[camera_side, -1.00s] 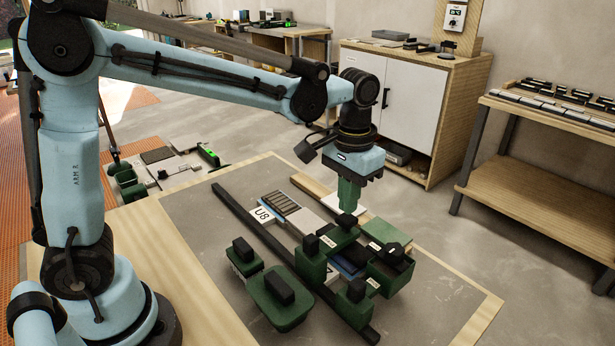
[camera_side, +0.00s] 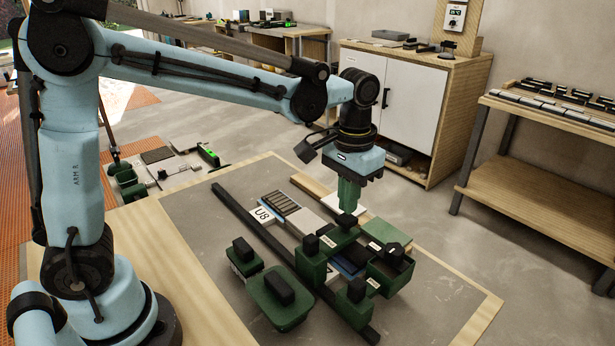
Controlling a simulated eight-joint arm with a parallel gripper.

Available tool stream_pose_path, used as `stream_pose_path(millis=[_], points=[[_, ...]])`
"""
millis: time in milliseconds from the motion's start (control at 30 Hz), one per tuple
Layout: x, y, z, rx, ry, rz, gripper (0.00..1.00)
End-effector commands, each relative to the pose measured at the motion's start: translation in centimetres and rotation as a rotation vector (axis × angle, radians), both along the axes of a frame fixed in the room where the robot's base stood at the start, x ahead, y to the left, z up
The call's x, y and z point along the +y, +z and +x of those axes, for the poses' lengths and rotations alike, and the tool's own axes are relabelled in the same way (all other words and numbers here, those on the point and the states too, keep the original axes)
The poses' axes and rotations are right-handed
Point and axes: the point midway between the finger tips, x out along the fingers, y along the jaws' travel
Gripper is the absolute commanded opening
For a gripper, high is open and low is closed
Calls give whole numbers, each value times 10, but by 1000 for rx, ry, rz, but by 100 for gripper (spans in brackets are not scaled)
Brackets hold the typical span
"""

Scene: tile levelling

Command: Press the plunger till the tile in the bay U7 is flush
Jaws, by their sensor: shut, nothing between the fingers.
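My gripper (camera_side: 348,205) points straight down with its green fingers shut and empty. Its tips are at or just above a black knob (camera_side: 347,222) on a green block at the back of the cluster; I cannot tell whether they touch. More green blocks with black knobs stand around it: one to the left (camera_side: 312,266), one in front (camera_side: 352,306) and a box to the right (camera_side: 385,278). A tile with the label U8 (camera_side: 262,215) lies to the left. I cannot make out a U7 label, nor which knob is the plunger; the tile in that bay is not clearly visible.
A long dark rail (camera_side: 250,224) runs along the left of the cluster. Two knobbed green pieces (camera_side: 243,262) (camera_side: 281,308) stand at the front left. A pale wooden strip (camera_side: 312,187) lies behind. The grey mat (camera_side: 440,297) is clear at the right.

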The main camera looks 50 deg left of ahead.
Motion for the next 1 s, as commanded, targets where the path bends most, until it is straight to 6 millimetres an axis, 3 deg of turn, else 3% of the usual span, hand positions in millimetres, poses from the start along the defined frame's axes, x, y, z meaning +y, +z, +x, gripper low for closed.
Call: stream_pose_path(millis=[1000], points=[[0, -17, 0, 0, 0, 0, 0]])
